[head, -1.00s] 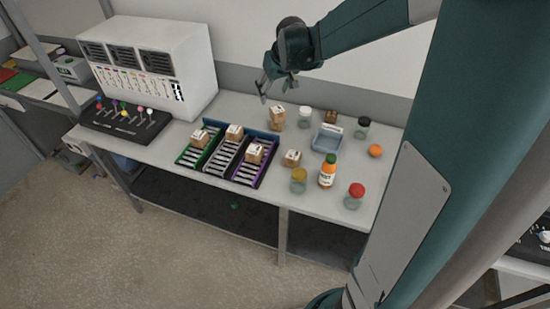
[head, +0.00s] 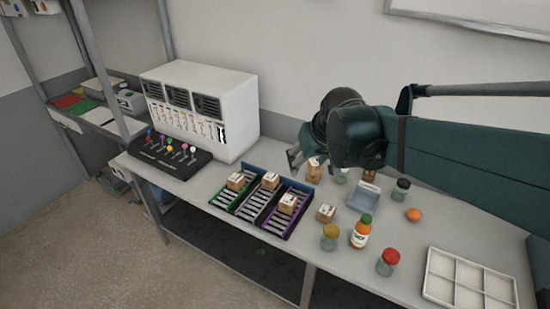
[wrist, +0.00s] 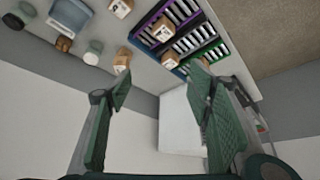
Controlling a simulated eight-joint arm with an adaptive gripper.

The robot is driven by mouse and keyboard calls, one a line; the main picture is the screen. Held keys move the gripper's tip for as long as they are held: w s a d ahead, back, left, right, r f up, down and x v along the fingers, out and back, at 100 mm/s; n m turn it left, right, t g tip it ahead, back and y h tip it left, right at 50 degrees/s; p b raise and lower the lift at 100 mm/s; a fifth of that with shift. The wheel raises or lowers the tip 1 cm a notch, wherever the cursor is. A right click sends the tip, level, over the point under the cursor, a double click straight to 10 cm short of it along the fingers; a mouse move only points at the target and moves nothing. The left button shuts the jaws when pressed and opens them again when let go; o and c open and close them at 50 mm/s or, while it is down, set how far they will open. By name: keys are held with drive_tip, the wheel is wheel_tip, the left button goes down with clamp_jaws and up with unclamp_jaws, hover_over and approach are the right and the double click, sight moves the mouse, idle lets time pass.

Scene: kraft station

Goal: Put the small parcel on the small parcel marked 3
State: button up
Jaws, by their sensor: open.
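A small brown parcel (head: 326,213) with a white label stands on the table right of the purple lane. Similar parcels stand on the roller lanes: one on the green lane (head: 236,182), one on the middle lane (head: 270,181), one on the purple lane (head: 288,204). A taller parcel (head: 314,170) stands behind them. I cannot read which is marked 3. My gripper (head: 294,158) is open and empty above the back of the table. In the wrist view its fingers (wrist: 160,76) are spread, with the taller parcel (wrist: 122,60) near the left fingertip.
A blue tray (head: 362,199), an orange bottle (head: 360,234), an orange fruit (head: 414,214) and several lidded jars share the table's right half. A white divided tray (head: 428,286) is at front right. A white machine (head: 240,105) and a black lever box (head: 165,165) stand left.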

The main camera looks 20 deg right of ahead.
drive_tip(key=s+a+f, duration=0.1)
drive_tip(key=s+a, duration=0.2)
drive_tip(key=s, duration=0.5)
drive_tip(key=s+a+f+t, duration=0.1)
drive_tip(key=s+a, duration=0.1)
drive_tip(key=s, duration=0.7)
drive_tip(key=shift+a+f, duration=0.2)
drive_tip(key=shift+a, duration=0.2)
